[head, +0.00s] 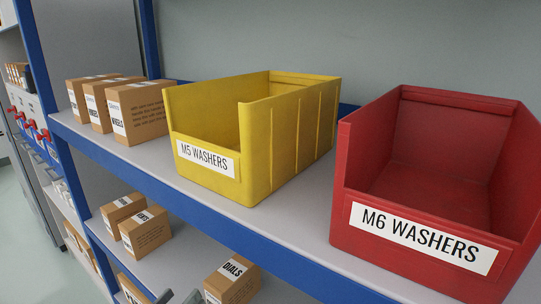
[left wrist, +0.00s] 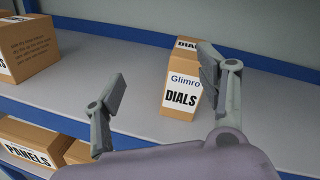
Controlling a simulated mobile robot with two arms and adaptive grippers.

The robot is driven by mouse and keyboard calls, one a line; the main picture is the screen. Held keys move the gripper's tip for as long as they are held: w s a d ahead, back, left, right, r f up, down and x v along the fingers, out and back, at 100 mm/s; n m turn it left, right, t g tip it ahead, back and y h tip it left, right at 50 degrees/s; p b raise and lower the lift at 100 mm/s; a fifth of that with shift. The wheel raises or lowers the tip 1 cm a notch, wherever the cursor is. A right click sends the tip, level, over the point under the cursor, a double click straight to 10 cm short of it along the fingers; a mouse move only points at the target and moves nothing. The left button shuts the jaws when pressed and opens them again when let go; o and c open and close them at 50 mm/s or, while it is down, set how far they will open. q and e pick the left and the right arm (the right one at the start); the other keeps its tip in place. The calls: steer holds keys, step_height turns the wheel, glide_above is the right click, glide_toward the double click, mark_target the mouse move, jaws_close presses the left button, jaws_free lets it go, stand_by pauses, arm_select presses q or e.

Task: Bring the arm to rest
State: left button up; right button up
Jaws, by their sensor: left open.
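My left gripper (left wrist: 162,72) is open in the left wrist view, its two grey fingers spread wide apart. A brown box labelled DIALS (left wrist: 181,90) stands upright on the grey shelf beyond the fingers. The right-hand finger overlaps the box's right edge in the picture; I cannot tell whether they touch. Nothing is held between the fingers. In the head view the DIALS box (head: 233,278) is on the lower shelf, and grey tips of my left gripper (head: 180,297) just show at the bottom edge beside it. My right gripper is not in view.
A yellow M5 WASHERS bin (head: 285,140) and a red M6 WASHERS bin (head: 352,180) stand empty-looking on the upper shelf (head: 215,195), whose blue edge overhangs the lower shelf (head: 185,250). Brown boxes (head: 140,113) stand at left on the upper shelf, others (head: 145,232) below.

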arm_select(q)
steer(key=s+a+f+n+g+y, duration=0.35)
steer(key=f+n, duration=0.25)
steer(key=n, duration=0.5)
steer(key=s+a+f+n+g+y, duration=0.25)
steer(key=f+n+y, duration=0.3)
steer(key=n, duration=0.65)
steer(key=s+d+f+n+g+h, duration=0.1)
steer(key=s+d+f+n+g, duration=0.25)
steer(key=s+n, duration=0.2)
steer(key=s+d+f+n+g+h, duration=0.1)
steer(key=s+d+f+n+g, duration=0.15)
steer(key=s+f+n, duration=0.35)
steer(key=s+f+g, duration=0.1)
steer(key=s+f, duration=0.1)
steer(key=f, duration=1.1)
steer(key=s+f+g, duration=0.1)
steer(key=s+f, duration=0.1)
steer(key=f, duration=1.1)
steer(key=s+a+f+g, duration=0.1)
steer(key=s+a+f, duration=0.2)
steer(key=s+f, duration=1.2)
steer(key=shift+s+a+f+m+g, duration=0.2)
steer(key=shift+s+m+g, duration=0.15)
steer(key=shift+s, duration=0.15)
